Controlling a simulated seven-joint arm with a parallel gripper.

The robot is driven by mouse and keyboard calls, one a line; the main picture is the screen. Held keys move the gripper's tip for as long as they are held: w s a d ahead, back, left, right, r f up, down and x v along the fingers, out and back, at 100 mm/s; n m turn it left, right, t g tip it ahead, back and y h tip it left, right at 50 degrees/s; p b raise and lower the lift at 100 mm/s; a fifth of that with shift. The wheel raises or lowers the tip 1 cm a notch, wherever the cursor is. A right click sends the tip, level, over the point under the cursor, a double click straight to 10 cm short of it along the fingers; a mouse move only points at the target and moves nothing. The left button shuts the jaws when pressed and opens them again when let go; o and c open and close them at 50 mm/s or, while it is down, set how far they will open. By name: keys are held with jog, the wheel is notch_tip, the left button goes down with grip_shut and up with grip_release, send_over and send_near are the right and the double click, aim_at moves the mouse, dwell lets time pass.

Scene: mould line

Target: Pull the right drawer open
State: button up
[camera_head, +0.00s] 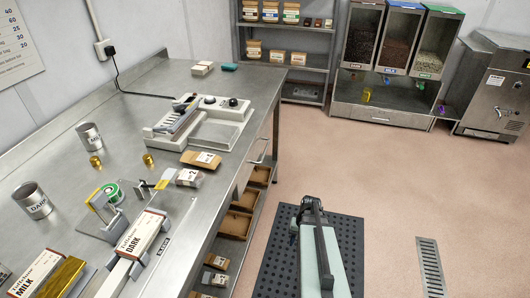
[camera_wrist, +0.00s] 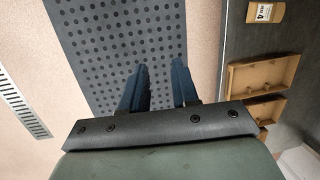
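The steel workbench (camera_head: 190,228) has drawer fronts under its top edge on the right side. A drawer with a bar handle (camera_head: 259,154) shows near the bench's far end and looks shut. A nearer drawer front (camera_head: 236,190) is seen at a steep angle, so its handle is hard to make out. My gripper (camera_wrist: 160,73) shows two dark blue fingers standing apart with nothing between them. In the head view my arm is over the dark perforated floor mat (camera_head: 271,279), to the right of the bench and away from the handles. No drawer handle shows in the wrist view.
Cardboard trays (camera_head: 235,224) sit on the shelf below the drawers; they also show in the wrist view (camera_wrist: 265,74). A dispenser cabinet (camera_head: 382,117) and steel machine (camera_head: 493,95) stand at the back. A floor grate (camera_head: 432,266) lies right. The pink floor between is clear.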

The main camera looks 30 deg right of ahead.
jog(key=w+d+r+m+t+y, duration=0.15)
jog(key=w+d+r+t, duration=0.25)
jog(key=w+d+r, duration=0.6)
jog(key=t+y, duration=0.7)
send_near(265, 150)
jog(key=shift+n, duration=0.35)
jog(key=x, duration=1)
jog(key=shift+f, duration=0.3)
jog(key=shift+c, duration=0.4)
jog(key=shift+s, duration=0.1)
grip_shut()
